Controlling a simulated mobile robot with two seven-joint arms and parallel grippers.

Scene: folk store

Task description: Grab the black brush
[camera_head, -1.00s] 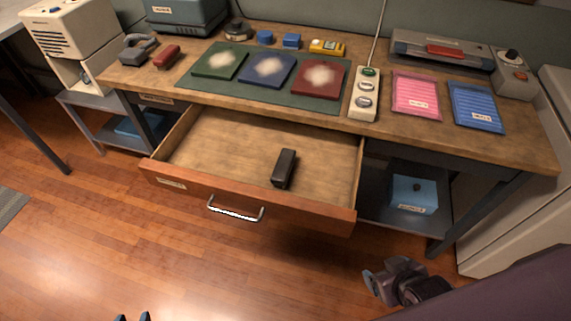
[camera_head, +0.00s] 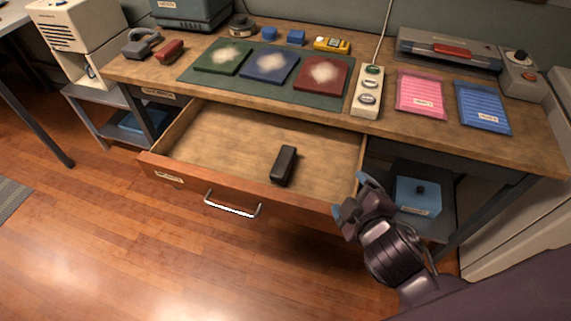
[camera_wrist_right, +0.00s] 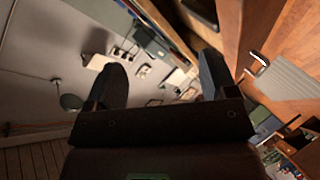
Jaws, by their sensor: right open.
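The black brush (camera_head: 284,165) lies inside the open wooden drawer (camera_head: 225,147), in its right half near the front. It is a dark, narrow block. My right gripper (camera_head: 352,196) is at the drawer's front right corner, to the right of the brush and apart from it. Its two fingers are spread with nothing between them. The same open fingers show in the right wrist view (camera_wrist_right: 162,78). I cannot make out the brush for sure in that view. My left gripper is not in view.
The drawer front with its metal handle (camera_head: 232,204) juts out over clear floor. The table (camera_head: 430,128) overhangs the drawer's back. A blue box (camera_head: 417,197) sits on the shelf at right.

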